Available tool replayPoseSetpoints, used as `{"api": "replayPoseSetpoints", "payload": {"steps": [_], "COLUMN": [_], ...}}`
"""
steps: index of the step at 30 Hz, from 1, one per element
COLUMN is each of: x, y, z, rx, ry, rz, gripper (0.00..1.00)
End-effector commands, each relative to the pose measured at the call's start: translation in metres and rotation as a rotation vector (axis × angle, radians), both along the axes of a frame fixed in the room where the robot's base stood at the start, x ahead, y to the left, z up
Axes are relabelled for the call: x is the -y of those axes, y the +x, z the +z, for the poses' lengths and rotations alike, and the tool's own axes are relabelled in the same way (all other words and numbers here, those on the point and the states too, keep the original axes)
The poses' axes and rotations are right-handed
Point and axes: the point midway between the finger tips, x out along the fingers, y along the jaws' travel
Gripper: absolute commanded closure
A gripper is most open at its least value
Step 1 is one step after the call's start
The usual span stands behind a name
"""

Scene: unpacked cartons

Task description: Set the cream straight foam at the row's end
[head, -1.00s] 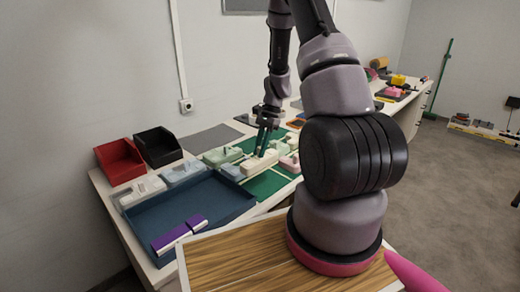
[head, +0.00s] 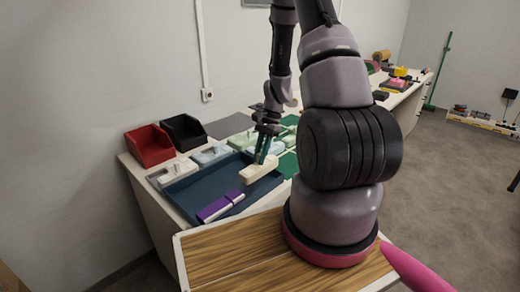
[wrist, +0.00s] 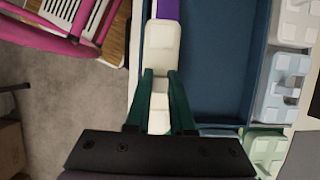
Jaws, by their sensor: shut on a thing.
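My gripper (head: 264,157) is shut on the cream straight foam (head: 262,170), a pale oblong block with a raised middle. In the wrist view the gripper's green fingers (wrist: 160,78) pinch that raised part, and the cream foam (wrist: 161,42) extends ahead of them. The foam is over the right front rim of the blue tray (head: 205,190); its height above it is hard to tell. A row of foam pieces lies behind the tray: a white one (head: 172,172), a light blue one (head: 211,155) and a pale green one (head: 243,141).
A purple piece (head: 219,206) with a white strip lies at the tray's front edge. Red (head: 150,147) and black (head: 184,132) bins stand behind the row at the left. Green mat (head: 289,165) shows right of the foam. Much of the tray floor is bare.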

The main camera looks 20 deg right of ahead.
Motion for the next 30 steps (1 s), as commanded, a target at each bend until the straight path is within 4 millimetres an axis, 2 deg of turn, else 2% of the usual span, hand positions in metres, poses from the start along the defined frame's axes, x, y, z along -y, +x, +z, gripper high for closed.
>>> {"api": "replayPoseSetpoints", "payload": {"steps": [3, 17, 30], "x": [0.0, 0.001, 0.001], "y": [0.0, 0.0, 0.0], "z": [-0.015, -0.014, -0.03], "rx": [0.0, -0.001, -0.001], "ry": [0.001, -0.001, 0.0], "rz": [0.001, -0.001, -0.001], "gripper": [1.0, 1.0, 1.0]}}
